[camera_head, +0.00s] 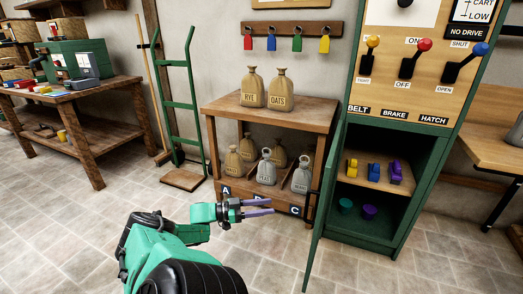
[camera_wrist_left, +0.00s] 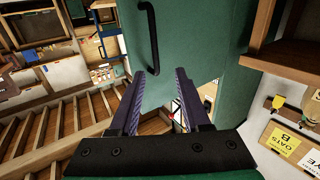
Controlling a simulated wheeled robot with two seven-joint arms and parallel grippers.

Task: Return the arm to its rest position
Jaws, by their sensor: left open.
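My left arm comes in from the bottom of the head view. Its gripper (camera_head: 262,207) is open and empty, with its two purple fingers apart and pointing right, in front of the lower part of the wooden shelf. In the left wrist view the open fingers (camera_wrist_left: 163,100) point towards a green door panel (camera_wrist_left: 190,45) with a black handle (camera_wrist_left: 150,40). Nothing is between the fingers. In the head view the green cabinet door (camera_head: 330,190) stands open to the right of the gripper. I do not see my right gripper.
The wooden shelf (camera_head: 270,105) holds several sacks, with RYE (camera_head: 252,90) and OATS (camera_head: 280,90) on top. The green cabinet (camera_head: 440,150) holds coloured pieces and cups. A green hand truck (camera_head: 178,105) leans on the wall. The tiled floor (camera_head: 60,230) at left is clear.

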